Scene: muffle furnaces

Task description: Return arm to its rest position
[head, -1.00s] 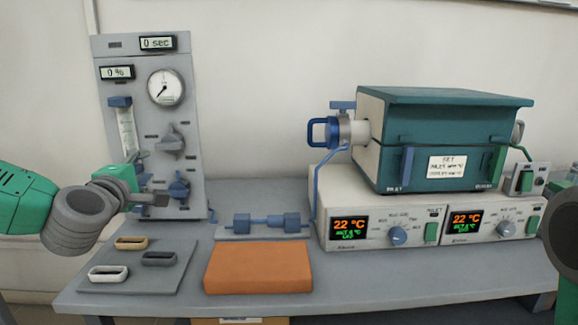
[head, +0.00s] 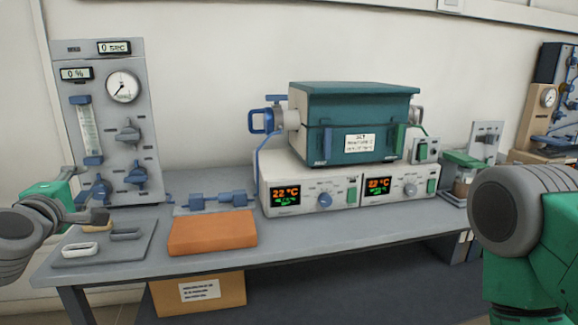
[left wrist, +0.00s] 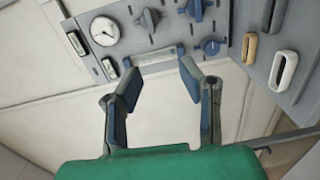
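My left gripper (head: 88,197) is at the left edge of the head view, in front of the grey gas panel (head: 135,75) and above the tray of boats. In the left wrist view the left gripper (left wrist: 160,78) shows its two fingers spread apart, with nothing between them. The grey arm joint behind it is partly cut off by the picture edge. My right arm (head: 510,215) shows at the right as a grey joint and green link. Its gripper is not seen.
A grey tray (head: 75,262) holds small boats, including a white boat (head: 80,249). An orange block (head: 212,232) lies beside it. A teal furnace (head: 350,115) stands on its control unit (head: 290,170). The bench front is mostly clear. A cardboard box (head: 200,291) sits below.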

